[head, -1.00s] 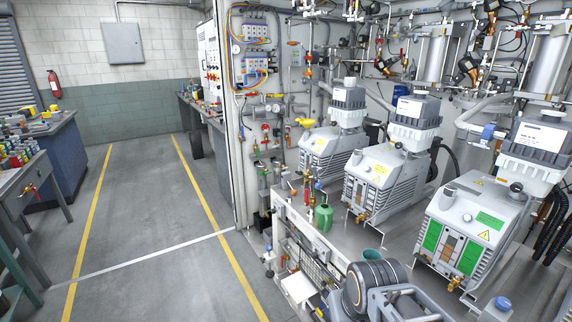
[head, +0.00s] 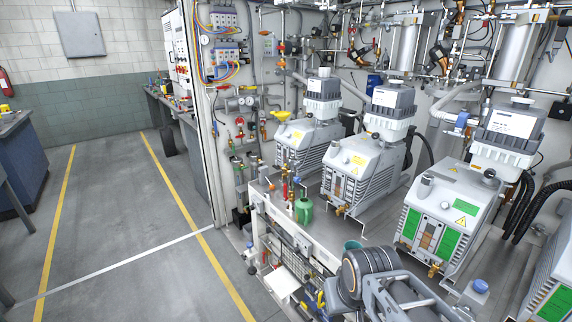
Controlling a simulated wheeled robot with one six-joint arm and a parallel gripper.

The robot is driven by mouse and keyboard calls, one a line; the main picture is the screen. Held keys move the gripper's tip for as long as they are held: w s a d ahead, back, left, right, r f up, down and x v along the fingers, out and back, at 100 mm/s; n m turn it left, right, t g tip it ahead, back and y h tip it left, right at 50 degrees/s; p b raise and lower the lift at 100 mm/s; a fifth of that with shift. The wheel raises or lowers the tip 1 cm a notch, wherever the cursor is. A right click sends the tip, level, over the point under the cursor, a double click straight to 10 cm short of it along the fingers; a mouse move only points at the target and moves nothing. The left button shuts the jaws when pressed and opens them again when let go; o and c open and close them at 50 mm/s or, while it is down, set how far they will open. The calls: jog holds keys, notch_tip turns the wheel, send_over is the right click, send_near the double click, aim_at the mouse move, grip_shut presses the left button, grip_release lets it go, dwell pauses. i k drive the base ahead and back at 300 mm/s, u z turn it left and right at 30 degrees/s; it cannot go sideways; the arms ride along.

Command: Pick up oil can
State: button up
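A green can (head: 303,210), which looks like the oil can, stands upright on the grey bench (head: 262,205) near its left end. It has a narrow neck with a thin spout. Red-handled fittings (head: 286,190) stand just behind and left of it. Part of my arm shows at the bottom, right of and nearer than the can. My gripper's fingertips cannot be made out in this view. Nothing is seen touching the can.
A teal cup (head: 352,244) is close to my arm. A blue-capped container (head: 480,287) is at lower right. The floor left of the bench (head: 130,255) is clear.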

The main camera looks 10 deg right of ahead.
aim_at(303, 206)
jog(key=u, duration=0.4)
jog(key=i, duration=1)
jog(key=u, duration=0.55)
jog(key=i, duration=0.6)
jog(key=u, duration=0.05)
